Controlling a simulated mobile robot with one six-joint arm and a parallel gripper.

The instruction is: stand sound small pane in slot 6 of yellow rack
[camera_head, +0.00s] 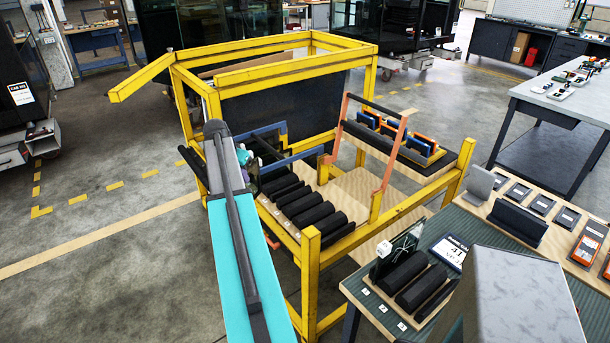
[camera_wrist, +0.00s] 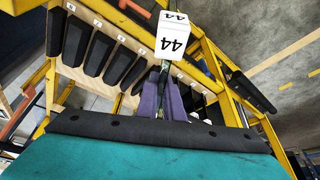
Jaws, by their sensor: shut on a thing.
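The yellow rack (camera_head: 312,250) is a yellow-framed trolley in the middle of the head view, with a row of black padded slots (camera_head: 312,212) on a wooden floor. In the wrist view the black pads (camera_wrist: 100,52) and small white number labels run across the upper part; the slot numbers are too small to read surely. My gripper (camera_wrist: 161,92) has its dark purple fingers shut on a thin pane (camera_wrist: 164,66), seen nearly edge-on, with a white tag (camera_wrist: 172,36) marked 44. In the head view my arm largely hides the gripper and pane, over the rack's left side.
A bench at right holds a small black rack (camera_head: 405,278) with another white-tagged pane (camera_head: 408,245), a card (camera_head: 450,251) and several dark devices. An orange frame (camera_head: 392,165) and yellow posts rise around the slots. Open floor (camera_head: 110,240) lies left.

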